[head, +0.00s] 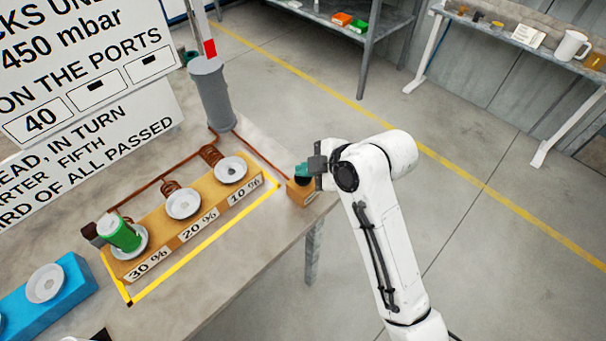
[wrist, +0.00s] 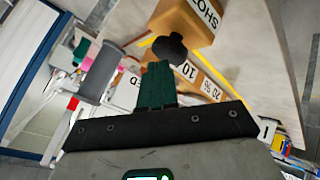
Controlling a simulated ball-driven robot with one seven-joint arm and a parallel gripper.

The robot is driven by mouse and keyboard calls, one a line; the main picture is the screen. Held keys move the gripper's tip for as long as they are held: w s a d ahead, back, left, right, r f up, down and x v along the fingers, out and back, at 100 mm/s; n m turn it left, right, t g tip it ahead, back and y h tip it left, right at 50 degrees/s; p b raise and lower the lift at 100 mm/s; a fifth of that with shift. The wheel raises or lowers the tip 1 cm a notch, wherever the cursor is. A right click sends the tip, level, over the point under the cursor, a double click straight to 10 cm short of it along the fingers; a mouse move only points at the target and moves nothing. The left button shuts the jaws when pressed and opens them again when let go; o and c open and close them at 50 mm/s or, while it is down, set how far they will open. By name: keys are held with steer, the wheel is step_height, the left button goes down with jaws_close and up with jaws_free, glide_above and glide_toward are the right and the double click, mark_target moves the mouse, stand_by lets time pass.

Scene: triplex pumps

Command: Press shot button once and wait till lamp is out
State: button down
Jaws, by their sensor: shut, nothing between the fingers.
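The shot button is a black knob (wrist: 170,47) on a small orange-tan box (wrist: 190,20) lettered "SHO…" in the wrist view. In the head view the box (head: 300,194) stands at the right end of the bench, beside the 10 % dish, and my gripper hides most of its top. My gripper (head: 303,170) has green fingers, closed together and empty. In the wrist view the fingertips (wrist: 157,68) are right at the knob; I cannot tell whether they touch or press it. I cannot make out a lit lamp in either view.
A blue block (head: 45,291) is at left. Floor right of the bench is clear.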

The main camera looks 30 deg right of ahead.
mark_target(306, 178)
steer(key=shift+f, duration=0.6)
stand_by(0.3)
stand_by(0.4)
steer(key=shift+r+p, duration=0.85)
steer(key=shift+r, duration=0.35)
step_height(306, 178, up, 5)
steer(key=p, duration=0.4)
steer(key=shift+p, duration=0.4)
